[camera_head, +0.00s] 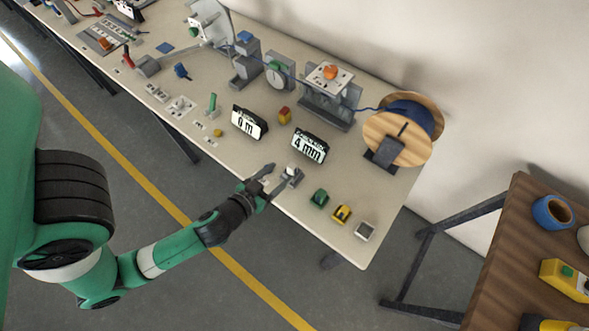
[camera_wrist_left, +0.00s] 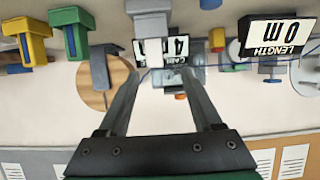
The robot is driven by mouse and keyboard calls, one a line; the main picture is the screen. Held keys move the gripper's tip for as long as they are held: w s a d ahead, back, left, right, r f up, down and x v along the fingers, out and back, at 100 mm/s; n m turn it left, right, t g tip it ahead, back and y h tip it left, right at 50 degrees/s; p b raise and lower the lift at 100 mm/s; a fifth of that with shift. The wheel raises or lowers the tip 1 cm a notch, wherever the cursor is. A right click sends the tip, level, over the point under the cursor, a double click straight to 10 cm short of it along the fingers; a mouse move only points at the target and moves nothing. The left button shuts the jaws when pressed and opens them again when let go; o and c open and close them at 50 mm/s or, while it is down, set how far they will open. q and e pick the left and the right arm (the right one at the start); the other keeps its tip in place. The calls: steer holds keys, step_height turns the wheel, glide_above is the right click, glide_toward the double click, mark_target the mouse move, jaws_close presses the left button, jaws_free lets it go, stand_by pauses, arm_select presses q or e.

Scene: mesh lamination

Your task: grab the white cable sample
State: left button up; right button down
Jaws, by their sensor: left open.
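The white cable sample (camera_head: 291,170), a small pale block, stands near the front edge of the table in the head view. It also shows at the top middle of the left wrist view (camera_wrist_left: 150,16), between and beyond the fingers. My left gripper (camera_head: 284,171) is open, with its fingertips close to the block in the head view. The frames do not show clearly whether a finger touches it. My right gripper is in neither view.
A green block (camera_head: 319,198), a yellow block (camera_head: 341,214) and a grey-white block (camera_head: 365,231) line the front edge to the right. Two displays, reading 0 m (camera_head: 249,122) and 4 mm (camera_head: 309,146), stand behind. A cable spool (camera_head: 397,138) is at the table's right end.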

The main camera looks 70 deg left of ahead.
mark_target(295, 164)
arm_select(q)
steer(key=x, duration=0.9)
steer(key=shift+w+d+f, duration=0.1)
steer(key=shift+w+f, duration=0.15)
steer(key=shift+w, duration=0.15)
jaws_close()
